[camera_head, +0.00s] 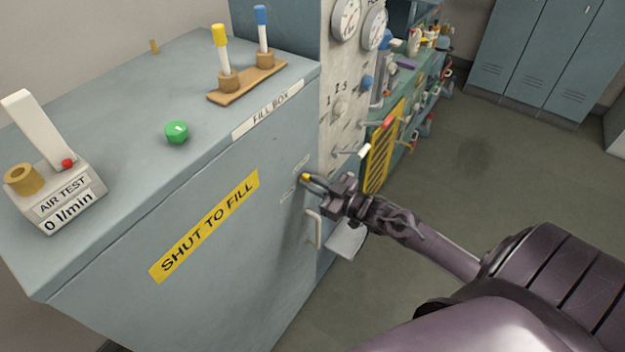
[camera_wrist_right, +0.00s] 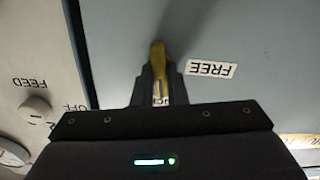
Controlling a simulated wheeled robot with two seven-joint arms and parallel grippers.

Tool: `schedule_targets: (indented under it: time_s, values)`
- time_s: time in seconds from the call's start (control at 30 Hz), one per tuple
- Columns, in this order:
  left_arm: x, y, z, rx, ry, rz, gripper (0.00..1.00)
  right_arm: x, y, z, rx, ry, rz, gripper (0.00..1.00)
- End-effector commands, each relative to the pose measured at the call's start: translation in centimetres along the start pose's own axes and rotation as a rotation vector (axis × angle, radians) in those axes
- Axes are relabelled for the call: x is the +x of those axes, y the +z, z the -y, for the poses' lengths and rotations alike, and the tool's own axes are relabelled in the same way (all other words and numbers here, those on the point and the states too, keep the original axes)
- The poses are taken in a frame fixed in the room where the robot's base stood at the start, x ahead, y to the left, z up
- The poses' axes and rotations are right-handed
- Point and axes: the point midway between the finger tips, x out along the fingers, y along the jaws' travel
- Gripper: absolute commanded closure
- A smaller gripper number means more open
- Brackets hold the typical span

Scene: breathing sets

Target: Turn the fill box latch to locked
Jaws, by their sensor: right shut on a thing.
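The fill box (camera_head: 130,240) is a large blue-grey cabinet with a yellow "SHUT TO FILL" label on its front. Its latch (camera_head: 305,177) is a small yellow-tipped lever near the right edge of that front. My right gripper (camera_head: 309,181) is at the latch and shut on it. In the wrist view the yellow latch (camera_wrist_right: 158,52) shows between the fingers. A "FREE" label (camera_wrist_right: 211,69) lies beside it, clear of the lever. Another label is mostly hidden behind the fingers. My left gripper is not in view.
A white door handle (camera_head: 314,229) is just below the gripper. A panel with gauges (camera_head: 346,18) and levers stands right of the box. A green knob (camera_head: 176,132), an air test unit (camera_head: 62,200) and a wooden stand (camera_head: 247,83) are on top. Floor is open at right.

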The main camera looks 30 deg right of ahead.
Motion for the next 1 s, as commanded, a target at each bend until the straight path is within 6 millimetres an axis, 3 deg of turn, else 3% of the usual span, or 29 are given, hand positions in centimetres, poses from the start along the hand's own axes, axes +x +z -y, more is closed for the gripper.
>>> schedule_targets:
  time_s: [0.33, 0.83, 0.87, 1.0]
  values:
    - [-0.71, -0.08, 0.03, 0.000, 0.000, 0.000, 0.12, 0.01, -0.01, -0.03, 0.130, 0.000, 0.001, 1.00]
    - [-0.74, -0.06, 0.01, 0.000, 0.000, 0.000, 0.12, 0.01, 0.04, -0.06, 0.146, 0.000, 0.001, 1.00]
    - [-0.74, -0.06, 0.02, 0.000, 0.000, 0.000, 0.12, 0.00, 0.04, -0.06, 0.145, 0.000, 0.001, 0.84]
    - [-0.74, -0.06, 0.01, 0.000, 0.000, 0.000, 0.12, 0.00, 0.04, -0.06, 0.145, 0.000, 0.001, 0.66]
